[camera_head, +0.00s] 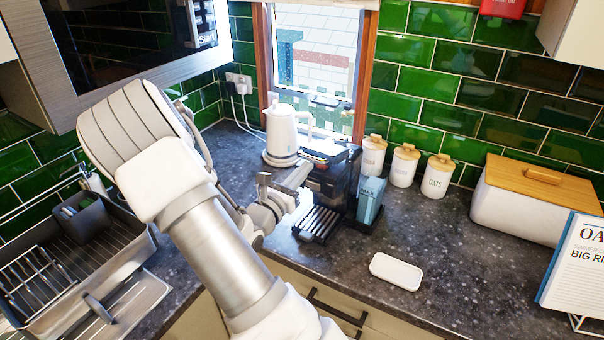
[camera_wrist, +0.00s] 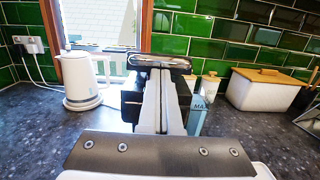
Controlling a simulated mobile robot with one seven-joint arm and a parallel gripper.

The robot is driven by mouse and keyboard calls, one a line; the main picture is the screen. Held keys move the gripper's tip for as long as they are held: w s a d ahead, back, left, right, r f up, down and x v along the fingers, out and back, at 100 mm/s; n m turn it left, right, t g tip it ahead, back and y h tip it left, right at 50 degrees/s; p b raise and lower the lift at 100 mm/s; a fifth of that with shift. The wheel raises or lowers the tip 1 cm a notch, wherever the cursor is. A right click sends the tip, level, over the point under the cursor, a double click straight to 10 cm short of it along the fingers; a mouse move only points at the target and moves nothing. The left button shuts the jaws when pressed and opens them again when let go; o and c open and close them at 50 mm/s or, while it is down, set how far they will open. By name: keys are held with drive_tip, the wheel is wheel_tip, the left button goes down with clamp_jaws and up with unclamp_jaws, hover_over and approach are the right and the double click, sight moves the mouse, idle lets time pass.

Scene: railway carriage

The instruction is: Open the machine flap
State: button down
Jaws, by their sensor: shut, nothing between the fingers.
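The machine is a compact black coffee machine (camera_head: 332,180) on the counter, with a slatted drip tray at its front. My gripper (camera_head: 300,176) is shut and empty at the machine's upper left front. In the wrist view the fingers (camera_wrist: 164,78) hide most of the machine, and the chrome bar (camera_wrist: 158,62) shows just beyond their tips; contact cannot be told.
A white kettle (camera_head: 282,130) stands behind left of the machine. A white dish (camera_head: 396,271) lies in front.

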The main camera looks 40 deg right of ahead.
drive_tip(key=shift+w+d+r+p, duration=0.1)
drive_tip(key=shift+d+r+p, duration=0.2)
drive_tip(key=shift+r, duration=0.25)
drive_tip(key=shift+w+d+r+p, duration=0.1)
drive_tip(key=shift+d+r+p, duration=0.15)
drive_tip(key=shift+r+p, duration=0.25)
drive_tip(key=shift+w+d+r+p, duration=0.1)
drive_tip(key=shift+d+r+p, duration=0.2)
drive_tip(key=shift+r, duration=0.3)
drive_tip(key=shift+a, duration=0.15)
drive_tip(key=v, duration=1)
drive_tip(key=shift+f, duration=0.2)
drive_tip(key=shift+s, duration=0.1)
idle(0.3)
